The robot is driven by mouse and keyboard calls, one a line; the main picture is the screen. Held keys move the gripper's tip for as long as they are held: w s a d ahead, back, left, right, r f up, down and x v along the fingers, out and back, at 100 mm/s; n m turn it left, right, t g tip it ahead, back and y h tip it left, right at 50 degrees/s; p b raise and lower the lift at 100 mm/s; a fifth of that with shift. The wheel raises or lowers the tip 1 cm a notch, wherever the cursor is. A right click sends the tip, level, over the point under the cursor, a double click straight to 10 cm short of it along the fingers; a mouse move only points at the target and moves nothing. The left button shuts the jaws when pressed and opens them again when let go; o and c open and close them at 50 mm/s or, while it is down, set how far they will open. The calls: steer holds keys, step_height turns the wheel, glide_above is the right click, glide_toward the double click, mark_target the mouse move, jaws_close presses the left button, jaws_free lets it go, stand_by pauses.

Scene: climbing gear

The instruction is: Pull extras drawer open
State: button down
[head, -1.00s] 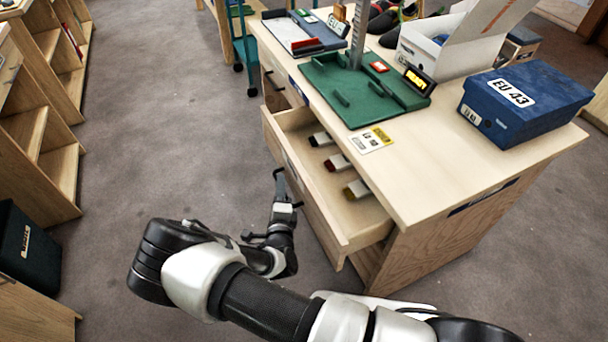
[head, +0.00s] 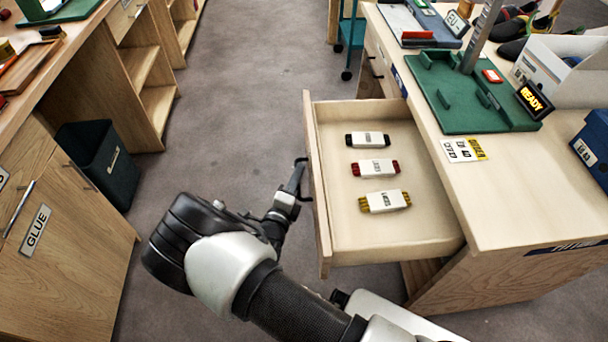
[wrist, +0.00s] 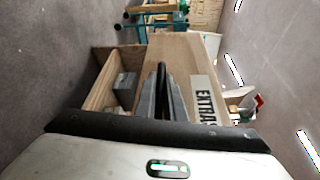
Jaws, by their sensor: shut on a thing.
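The extras drawer (head: 320,185) is pulled well out of the wooden counter (head: 540,190). Three wrapped lace bundles lie in it: one with black ends (head: 367,139), one with red ends (head: 375,168) and one with yellow ends (head: 385,201). My gripper (head: 300,180) is at the outer face of the drawer front, shut on the dark handle. The fingers also show in the wrist view (wrist: 162,95), close together on the handle.
A green measuring board (head: 465,100), a "READY" display (head: 535,98) and a blue box (head: 592,148) stand on the counter. A dark bin (head: 98,160) and a cabinet labelled "GLUE" (head: 75,240) are at left. Carpeted floor between is clear.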

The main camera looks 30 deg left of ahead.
steer(key=c, duration=1.8)
jaws_free()
steer(key=shift+c, duration=0.2)
steer(key=shift+s, duration=0.1)
steer(key=p+v, duration=0.2)
steer(key=v, duration=1.5)
steer(key=shift+s, duration=0.25)
